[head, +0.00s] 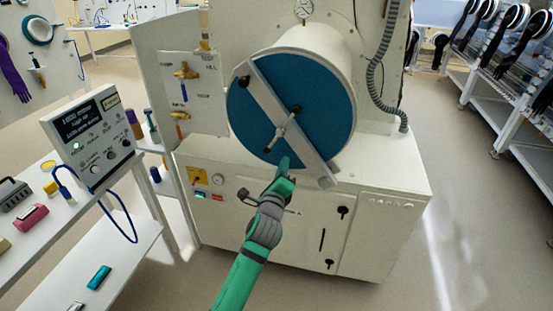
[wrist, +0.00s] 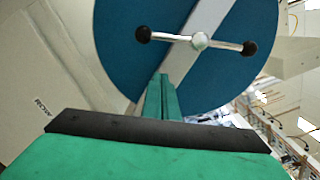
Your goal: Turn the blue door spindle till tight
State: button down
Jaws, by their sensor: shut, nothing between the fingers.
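The blue round door (head: 248,112) closes the end of a white cylinder, with a grey bar (head: 262,88) lying diagonally across it. The spindle (head: 281,131) is a silver T-handle with dark knobs at the middle of the bar. It also shows in the wrist view (wrist: 199,41), its crossbar nearly level there. My green gripper (head: 284,165) is just below the spindle in the head view, in front of the door's lower part. In the wrist view its fingers (wrist: 161,97) are together and empty, pointing at the door below the handle. They look apart from the handle.
A white cabinet (head: 380,165) carries the cylinder. A gauge (head: 303,9) sits above, and a grey corrugated hose (head: 381,60) runs at the right. A valve panel (head: 195,95) stands left of the door. A control box (head: 90,135) stands on the left bench.

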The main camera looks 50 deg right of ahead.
jog(key=v, duration=0.7)
jog(key=shift+a, duration=0.45)
jog(key=shift+r, duration=0.15)
